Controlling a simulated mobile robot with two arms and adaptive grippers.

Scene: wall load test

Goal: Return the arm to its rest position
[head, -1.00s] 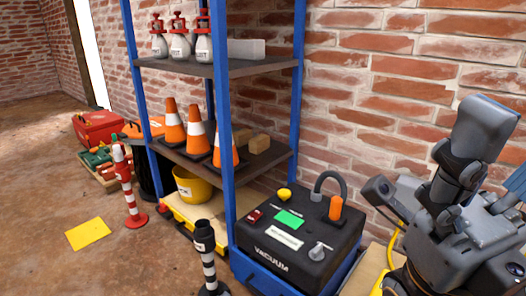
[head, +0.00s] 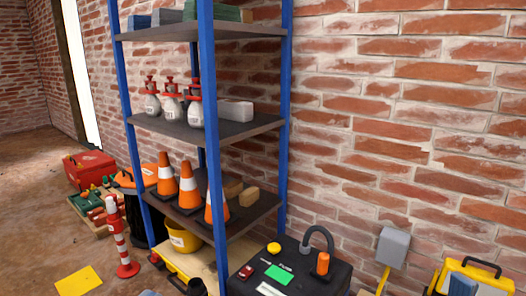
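Neither of my grippers shows in the head view now. A small blue-grey piece at the bottom right, in front of a yellow case (head: 436,284), may be part of my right arm; I cannot tell. Another grey-blue bit shows at the bottom edge left of centre, too little to identify. Whether either gripper is open or shut is hidden.
A blue-posted shelf rack (head: 208,110) holds orange cones (head: 188,188), white sprayers (head: 172,110) and a white block (head: 236,111). The black vacuum unit (head: 328,286) stands at its right, a grey box (head: 393,247) beyond. A red-white post (head: 119,238) stands left. Floor at left has free room.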

